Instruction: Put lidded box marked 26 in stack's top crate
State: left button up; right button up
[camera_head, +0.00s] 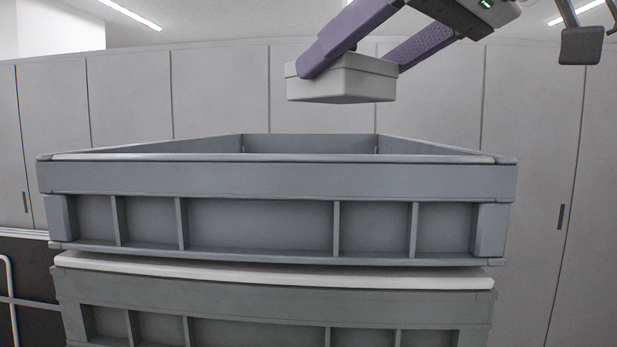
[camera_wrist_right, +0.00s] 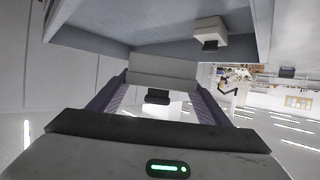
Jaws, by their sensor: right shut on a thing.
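The white lidded box (camera_head: 345,85) hangs in the air above the far part of the stack's top crate (camera_head: 280,181), clear of its rim. My right gripper (camera_head: 350,66) is shut on it, with one purple finger on each side. In the right wrist view the box (camera_wrist_right: 163,70) sits between the fingers, with a small dark piece at its near edge. No number is readable on it. The crate is grey and open; its front wall hides its floor in the head view. In the wrist view its interior (camera_wrist_right: 140,22) is partly visible. My left gripper is not in view.
A similar pale box (camera_wrist_right: 209,30) with a dark piece shows by the crate's interior in the wrist view. A lower grey crate (camera_head: 260,310) with a pale top edge supports the top crate. Grey cabinets (camera_head: 130,97) stand behind. The air around the held box looks clear.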

notch_tip(320, 180, down, 10)
jog(key=shift+s+r, duration=0.15)
jog(key=shift+r, duration=0.05)
jog(key=shift+f, duration=0.2)
jog(key=shift+a+f, duration=0.1)
jog(key=shift+f, duration=0.5)
jog(key=o, duration=0.7)
jog(key=shift+f, duration=0.1)
jog(key=shift+o, duration=0.7)
jog(key=shift+s, duration=0.1)
jog(key=shift+r, duration=0.85)
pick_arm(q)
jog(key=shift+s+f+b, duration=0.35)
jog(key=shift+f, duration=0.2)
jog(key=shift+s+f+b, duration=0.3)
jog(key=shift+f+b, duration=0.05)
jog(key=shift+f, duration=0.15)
pick_arm(e)
jog(key=v, duration=1.2)
